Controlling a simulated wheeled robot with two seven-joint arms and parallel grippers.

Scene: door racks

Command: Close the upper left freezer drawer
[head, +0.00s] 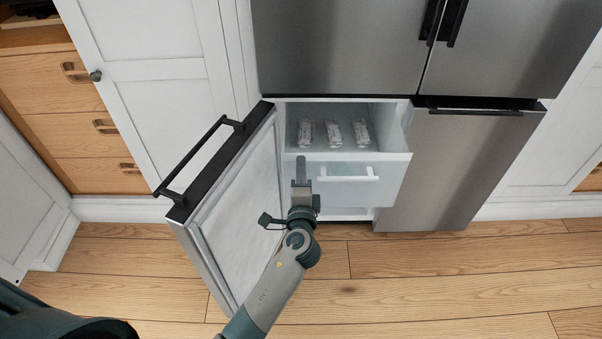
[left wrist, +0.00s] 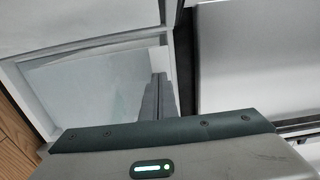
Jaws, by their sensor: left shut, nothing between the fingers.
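The upper left freezer drawer (head: 350,193) is a pale, partly see-through bin. It stands pulled out of the left freezer compartment, with a white bar handle (head: 347,174) on its front and three wrapped packs (head: 333,134) inside. My left gripper (head: 301,166) is shut and empty, its fingers pointing at the left part of the drawer front, left of the handle. I cannot tell whether the fingertips touch the drawer. In the left wrist view the closed fingers (left wrist: 158,98) show against pale surfaces. My right gripper is not in view.
The left freezer door (head: 240,215) is swung open, left of my left arm, with a black bar handle (head: 200,155). The right freezer door (head: 450,165) is shut, and so are the steel upper doors (head: 340,45). Wooden floor (head: 430,285) is clear in front.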

